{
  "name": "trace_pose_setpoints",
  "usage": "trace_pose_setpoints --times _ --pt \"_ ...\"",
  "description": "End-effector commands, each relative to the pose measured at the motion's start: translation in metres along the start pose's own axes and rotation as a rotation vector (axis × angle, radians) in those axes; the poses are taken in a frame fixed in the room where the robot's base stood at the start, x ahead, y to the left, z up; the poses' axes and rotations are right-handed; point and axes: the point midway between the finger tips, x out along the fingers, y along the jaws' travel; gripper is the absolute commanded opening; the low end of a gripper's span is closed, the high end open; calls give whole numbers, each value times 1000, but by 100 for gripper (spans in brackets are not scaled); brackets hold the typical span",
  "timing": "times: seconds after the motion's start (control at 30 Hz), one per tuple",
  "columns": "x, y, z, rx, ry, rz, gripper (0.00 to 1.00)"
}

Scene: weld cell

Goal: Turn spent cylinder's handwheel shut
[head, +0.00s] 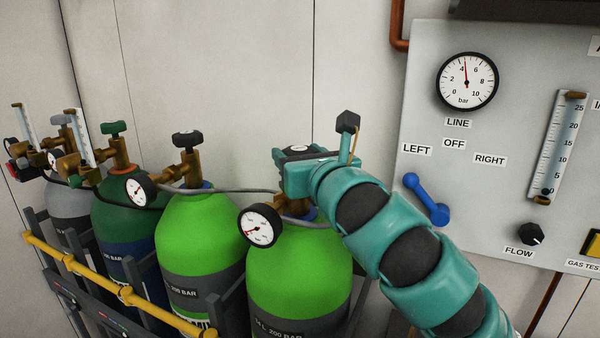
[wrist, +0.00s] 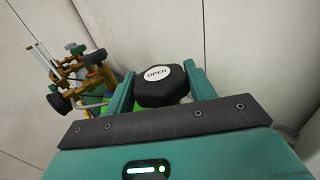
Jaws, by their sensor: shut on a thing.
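In the head view, the right bright green cylinder (head: 298,275) stands upright in the rack. Its dial gauge (head: 260,225) has its needle toward the lower left; the figures are too small to read. My gripper (head: 303,155) is at the top of this cylinder and mostly covers its valve. In the wrist view, the black handwheel (wrist: 160,92) with a white "OPEN" label sits between the two teal fingers. My gripper (wrist: 162,82) is shut on this handwheel. A second bright green cylinder (head: 200,235) stands to the left, with its own black handwheel (head: 187,139) and gauge (head: 140,190).
A dark green cylinder (head: 122,215) and a grey one (head: 70,204) stand farther left. A yellow rail (head: 120,292) runs in front. A grey hose (head: 230,190) links the green cylinders' valves. The wall panel (head: 425,80) at right carries a gauge, blue lever (head: 427,199) and flow tube.

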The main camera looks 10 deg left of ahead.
Motion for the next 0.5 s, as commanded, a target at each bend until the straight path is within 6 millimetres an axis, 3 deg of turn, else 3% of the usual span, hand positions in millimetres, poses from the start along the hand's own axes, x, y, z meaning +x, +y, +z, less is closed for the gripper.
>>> trace_pose_setpoints --times 0.5 --pt "1 0 -1 1 2 -182 31"
